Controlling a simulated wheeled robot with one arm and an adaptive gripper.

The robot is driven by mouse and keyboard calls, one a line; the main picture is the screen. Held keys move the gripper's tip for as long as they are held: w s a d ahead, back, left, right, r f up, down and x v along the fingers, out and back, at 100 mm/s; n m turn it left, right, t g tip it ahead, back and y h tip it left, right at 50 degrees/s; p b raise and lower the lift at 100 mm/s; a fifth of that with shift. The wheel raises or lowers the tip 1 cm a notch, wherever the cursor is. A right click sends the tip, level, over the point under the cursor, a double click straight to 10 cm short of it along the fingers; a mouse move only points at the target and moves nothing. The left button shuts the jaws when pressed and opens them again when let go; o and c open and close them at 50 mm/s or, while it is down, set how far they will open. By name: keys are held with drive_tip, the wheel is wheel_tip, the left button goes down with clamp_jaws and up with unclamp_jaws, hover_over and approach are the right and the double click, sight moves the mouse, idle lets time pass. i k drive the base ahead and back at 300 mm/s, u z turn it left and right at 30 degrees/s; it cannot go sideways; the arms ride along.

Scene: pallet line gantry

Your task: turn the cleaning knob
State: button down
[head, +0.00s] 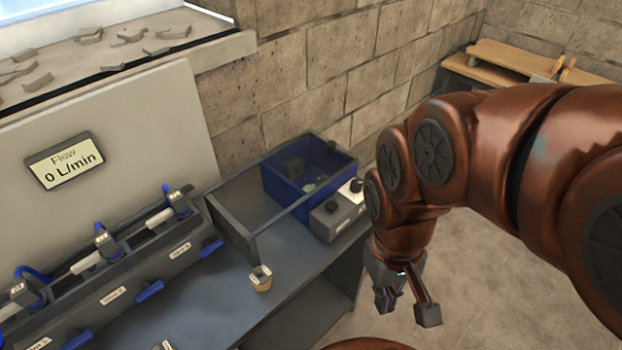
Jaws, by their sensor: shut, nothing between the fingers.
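A small grey control box (341,218) stands near the front edge of the bench, just right of the middle of the head view. It carries a dark round knob (331,207) on its near part and another dark knob (356,185) farther back. No label that says cleaning can be read on either one.
A blue bin (275,188) stands behind the box, beside a grey open tray (219,208). A small tan container (261,284) sits on the bench (215,300). A row of labelled holders with blue levers (212,248) is at left. The display (66,160) reads "Flow 0 L/min".

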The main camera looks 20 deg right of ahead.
sight(356, 185)
drive_tip(key=u, duration=2.45)
drive_tip(key=k, duration=0.8)
drive_tip(key=z, duration=1.3)
